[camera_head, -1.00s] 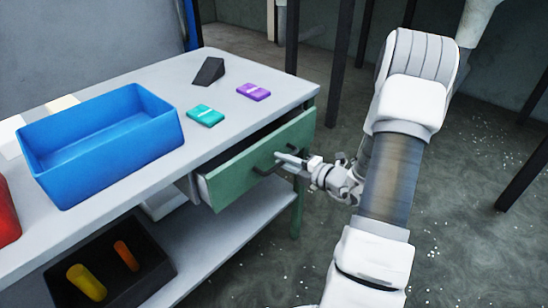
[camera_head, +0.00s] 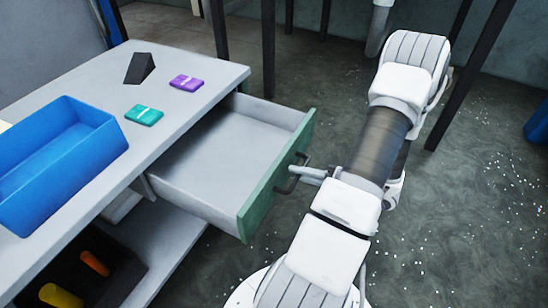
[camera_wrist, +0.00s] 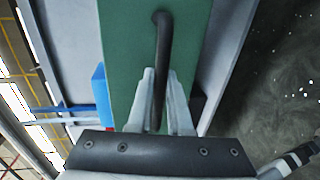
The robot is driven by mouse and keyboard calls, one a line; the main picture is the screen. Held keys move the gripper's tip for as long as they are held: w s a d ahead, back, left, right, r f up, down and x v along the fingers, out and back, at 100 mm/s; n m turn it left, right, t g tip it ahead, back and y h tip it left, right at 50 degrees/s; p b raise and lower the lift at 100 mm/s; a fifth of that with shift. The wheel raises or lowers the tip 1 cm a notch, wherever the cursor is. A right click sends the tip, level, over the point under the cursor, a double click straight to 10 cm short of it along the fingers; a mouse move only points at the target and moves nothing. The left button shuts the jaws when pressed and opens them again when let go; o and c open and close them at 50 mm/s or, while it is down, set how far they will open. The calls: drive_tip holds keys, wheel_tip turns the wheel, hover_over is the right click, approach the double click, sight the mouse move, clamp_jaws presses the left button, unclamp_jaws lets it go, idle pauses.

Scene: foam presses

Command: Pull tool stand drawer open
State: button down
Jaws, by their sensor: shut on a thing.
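The tool stand (camera_head: 185,101) is a grey workbench at the left of the head view. Its drawer (camera_head: 215,165) has a green front (camera_head: 280,175) and stands well out from the bench, with an empty grey inside. The dark bar handle (camera_head: 293,179) is on the green front. My gripper (camera_head: 300,174) is at the handle, partly covered by my arm. In the wrist view my two fingers are on either side of the handle (camera_wrist: 163,50), shut on it, with the green front (camera_wrist: 125,70) behind.
On the bench top are a blue bin (camera_head: 60,160), a teal block (camera_head: 144,115), a purple block (camera_head: 187,83) and a dark wedge (camera_head: 141,68). A dark tray with a yellow (camera_head: 61,296) and an orange piece (camera_head: 95,263) sits below. Floor right of the drawer is open.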

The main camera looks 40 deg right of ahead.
drive_tip(key=shift+f+v, duration=0.25)
drive_tip(key=shift+v, duration=0.85)
drive_tip(key=shift+f+v, duration=0.2)
drive_tip(key=shift+v, duration=0.95)
drive_tip(key=c, duration=0.8)
unclamp_jaws()
drive_tip(key=shift+c, duration=0.2)
drive_tip(key=shift+s+d, duration=0.1)
drive_tip(key=shift+s, duration=0.05)
drive_tip(key=p+v, duration=0.1)
drive_tip(key=v, duration=1.6)
drive_tip(key=shift+p, duration=0.4)
drive_tip(key=shift+s, duration=0.1)
